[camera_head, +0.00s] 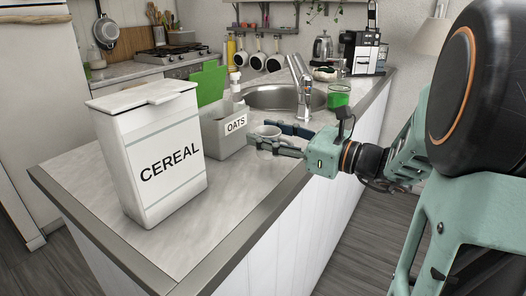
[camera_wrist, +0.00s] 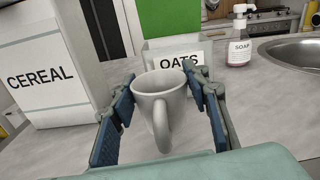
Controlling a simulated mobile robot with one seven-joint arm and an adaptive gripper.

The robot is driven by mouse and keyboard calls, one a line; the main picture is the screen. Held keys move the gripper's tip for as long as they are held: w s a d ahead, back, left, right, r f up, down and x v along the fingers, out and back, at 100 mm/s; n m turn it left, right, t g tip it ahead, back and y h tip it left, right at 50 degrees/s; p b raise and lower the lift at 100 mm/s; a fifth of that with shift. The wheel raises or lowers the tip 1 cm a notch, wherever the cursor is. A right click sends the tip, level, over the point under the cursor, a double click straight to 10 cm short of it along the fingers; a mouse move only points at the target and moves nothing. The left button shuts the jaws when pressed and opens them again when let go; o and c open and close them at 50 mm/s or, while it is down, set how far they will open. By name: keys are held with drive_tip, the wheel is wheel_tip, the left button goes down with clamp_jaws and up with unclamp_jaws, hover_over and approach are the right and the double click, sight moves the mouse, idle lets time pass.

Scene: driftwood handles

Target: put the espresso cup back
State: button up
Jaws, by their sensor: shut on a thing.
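The white espresso cup (camera_wrist: 160,99) is upright between the two blue-padded fingers of my gripper (camera_wrist: 161,110) in the wrist view, its handle towards the camera. In the head view the cup (camera_head: 267,132) is partly hidden by my gripper (camera_head: 279,140), which is shut on it over the counter. Whether the cup's base touches the counter I cannot tell. The grey box labelled OATS (camera_head: 224,132) is just behind and left of the cup; in the wrist view the box (camera_wrist: 180,52) is straight behind it.
A large CEREAL container (camera_head: 153,155) stands on the counter (camera_head: 235,185) at left. A sink (camera_head: 285,98) with a tap, a green glass (camera_head: 338,96) and a coffee machine (camera_head: 364,53) are farther back. A soap bottle (camera_wrist: 240,42) stands near the sink. The front right counter is clear.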

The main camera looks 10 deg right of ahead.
drive_tip(key=f+b, duration=0.3)
drive_tip(key=shift+w+f, duration=0.3)
drive_tip(key=shift+f, duration=0.1)
drive_tip(key=shift+r, duration=0.1)
drive_tip(key=o, duration=1.4)
drive_tip(key=shift+f, duration=0.2)
drive_tip(key=shift+o, duration=0.2)
drive_tip(key=shift+r, duration=0.25)
drive_tip(key=p+v, duration=0.2)
drive_tip(key=v, duration=1)
